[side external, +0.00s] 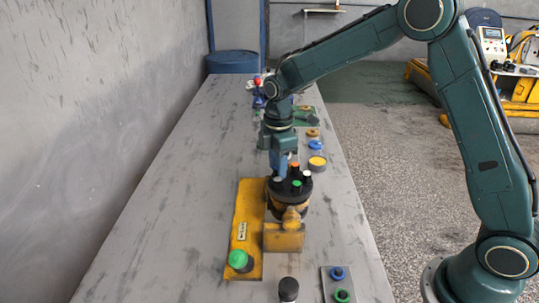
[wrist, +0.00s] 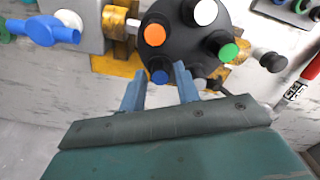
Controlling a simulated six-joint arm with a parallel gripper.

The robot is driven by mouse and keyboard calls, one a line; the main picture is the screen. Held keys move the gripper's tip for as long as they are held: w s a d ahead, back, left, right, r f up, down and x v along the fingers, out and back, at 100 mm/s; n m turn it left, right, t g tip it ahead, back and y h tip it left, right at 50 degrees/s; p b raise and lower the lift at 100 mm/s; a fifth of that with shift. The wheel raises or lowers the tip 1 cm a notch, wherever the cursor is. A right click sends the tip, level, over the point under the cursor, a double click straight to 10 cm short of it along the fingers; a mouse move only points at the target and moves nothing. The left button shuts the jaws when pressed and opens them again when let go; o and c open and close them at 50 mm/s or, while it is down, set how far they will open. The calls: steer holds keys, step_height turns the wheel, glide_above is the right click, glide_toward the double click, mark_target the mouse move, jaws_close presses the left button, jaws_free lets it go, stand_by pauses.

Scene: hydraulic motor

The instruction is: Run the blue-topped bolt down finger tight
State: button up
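The black round motor body (wrist: 185,30) carries bolts with coloured tops. In the wrist view the blue-topped bolt (wrist: 159,77) is at its near edge, between the two blue fingers of my gripper (wrist: 160,71). A gap shows on each side of the blue top, so the fingers are apart and not clamped on it. In the side view my gripper (side external: 281,166) points down at the motor (side external: 289,202), and the blue top cannot be made out there. How far the bolt is screwed in cannot be told.
Orange (wrist: 154,35), white (wrist: 205,12) and green (wrist: 228,52) bolt tops stand close around. The motor sits in a yellow fixture (side external: 284,239) beside a yellow plate (side external: 246,215). A green knob (side external: 238,259) is at its front. The table's left side is clear.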

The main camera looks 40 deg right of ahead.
steer(key=shift+r, duration=1.95)
steer(key=n, duration=0.6)
steer(key=shift+f, duration=0.2)
steer(key=n, duration=0.5)
steer(key=shift+f+n, duration=0.15)
steer(key=shift+n, duration=0.15)
steer(key=shift+f, duration=0.15)
steer(key=shift+f, duration=0.8)
steer(key=shift+f, duration=1.15)
steer(key=shift+r, duration=0.2)
stand_by(0.6)
